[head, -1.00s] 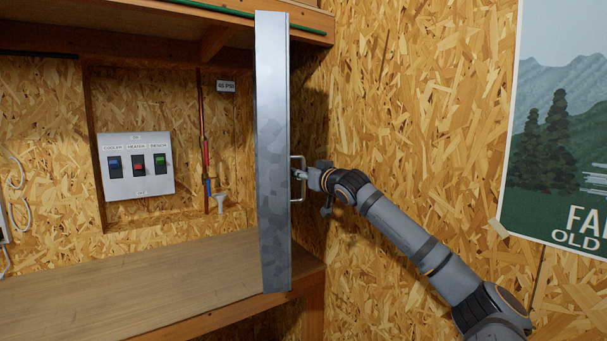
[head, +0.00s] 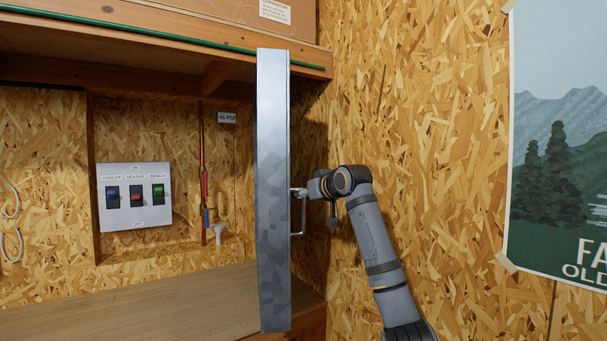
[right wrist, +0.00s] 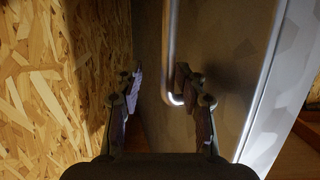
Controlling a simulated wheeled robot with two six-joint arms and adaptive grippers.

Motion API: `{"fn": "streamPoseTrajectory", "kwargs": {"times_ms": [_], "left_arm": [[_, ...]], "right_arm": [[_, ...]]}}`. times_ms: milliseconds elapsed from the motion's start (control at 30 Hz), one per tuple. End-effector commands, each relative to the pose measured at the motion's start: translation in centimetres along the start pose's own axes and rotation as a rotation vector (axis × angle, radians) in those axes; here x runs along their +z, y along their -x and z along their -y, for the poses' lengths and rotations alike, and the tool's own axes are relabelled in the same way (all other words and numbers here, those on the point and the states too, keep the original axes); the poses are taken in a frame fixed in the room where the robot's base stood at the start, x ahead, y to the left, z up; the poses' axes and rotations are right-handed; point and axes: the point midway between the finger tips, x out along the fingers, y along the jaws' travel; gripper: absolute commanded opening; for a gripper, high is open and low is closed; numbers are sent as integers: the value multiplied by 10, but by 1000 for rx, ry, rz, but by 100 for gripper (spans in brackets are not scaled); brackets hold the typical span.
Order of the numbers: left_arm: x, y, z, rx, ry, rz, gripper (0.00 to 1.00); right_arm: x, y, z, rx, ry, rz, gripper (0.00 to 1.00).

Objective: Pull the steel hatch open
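The grey steel hatch (head: 272,190) stands swung out from the wall recess and shows almost edge-on in the head view. My right gripper (head: 298,193) is at the handle's upper end in the head view. In the right wrist view its fingers (right wrist: 160,85) are spread apart, with the handle's bend close beside the right finger. My left gripper is not in view.
Behind the hatch, the recess holds a switch panel (head: 135,196) with three switches. A wooden bench top (head: 130,300) runs below and a shelf (head: 150,50) above. A chipboard wall (head: 420,120) with a poster (head: 560,150) closes the right side.

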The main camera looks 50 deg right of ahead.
Motion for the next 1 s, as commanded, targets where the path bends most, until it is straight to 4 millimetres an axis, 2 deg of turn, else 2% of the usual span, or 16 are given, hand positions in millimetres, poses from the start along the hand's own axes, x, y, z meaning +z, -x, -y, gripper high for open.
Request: {"fn": "streamPoseTrajectory", "kwargs": {"times_ms": [33,167,200,1000], "left_arm": [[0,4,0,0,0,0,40],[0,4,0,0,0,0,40],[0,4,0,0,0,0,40],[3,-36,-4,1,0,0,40]], "right_arm": [[-73,21,1,-3,-3,-293,34],[-73,21,0,-4,-4,-293,34],[-9,5,-1,4,-3,-16,34],[12,47,-39,1,-2,-6,34]]}}
